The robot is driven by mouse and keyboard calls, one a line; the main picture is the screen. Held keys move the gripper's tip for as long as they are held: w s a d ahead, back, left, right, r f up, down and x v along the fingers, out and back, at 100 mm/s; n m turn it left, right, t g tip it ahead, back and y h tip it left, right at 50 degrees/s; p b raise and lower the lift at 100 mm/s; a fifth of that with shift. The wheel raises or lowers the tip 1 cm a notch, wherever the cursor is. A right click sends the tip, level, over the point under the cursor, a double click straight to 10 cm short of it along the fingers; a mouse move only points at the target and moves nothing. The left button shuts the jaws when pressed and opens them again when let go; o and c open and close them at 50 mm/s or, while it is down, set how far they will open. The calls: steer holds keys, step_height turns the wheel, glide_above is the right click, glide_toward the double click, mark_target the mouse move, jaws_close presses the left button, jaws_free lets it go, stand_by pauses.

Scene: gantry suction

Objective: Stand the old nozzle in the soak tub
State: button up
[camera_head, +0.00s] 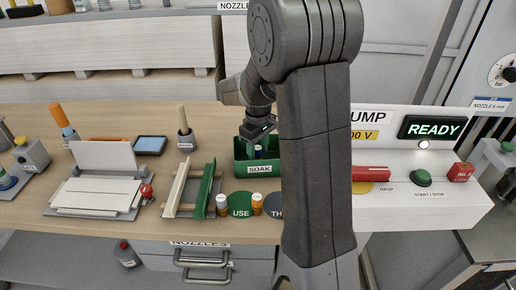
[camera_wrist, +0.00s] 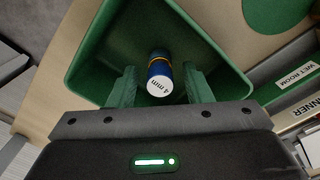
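The old nozzle (camera_wrist: 159,77) is a small blue cylinder with a yellow band and a white end marked "4 mm". It is inside the green soak tub (camera_wrist: 90,65), and its blue body shows over the front wall in the head view (camera_head: 259,152). It looks upright there. The tub, labelled SOAK, also shows in the head view (camera_head: 243,171). My gripper (camera_wrist: 161,88) is over the tub with its two fingers apart, one on each side of the nozzle. Gaps show between the fingers and the nozzle. In the head view my arm hides the tub's right side.
Green and cream rails (camera_head: 204,190) stand left of the tub. The pump panel with a lit READY sign (camera_head: 433,129) is at right. Bare bench lies at the front left.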

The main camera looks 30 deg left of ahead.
mark_target(258, 148)
step_height(258, 148, up, 12)
steer(key=shift+r+p, duration=0.15)
steer(key=shift+p, duration=0.15)
stand_by(0.3)
stand_by(1.7)
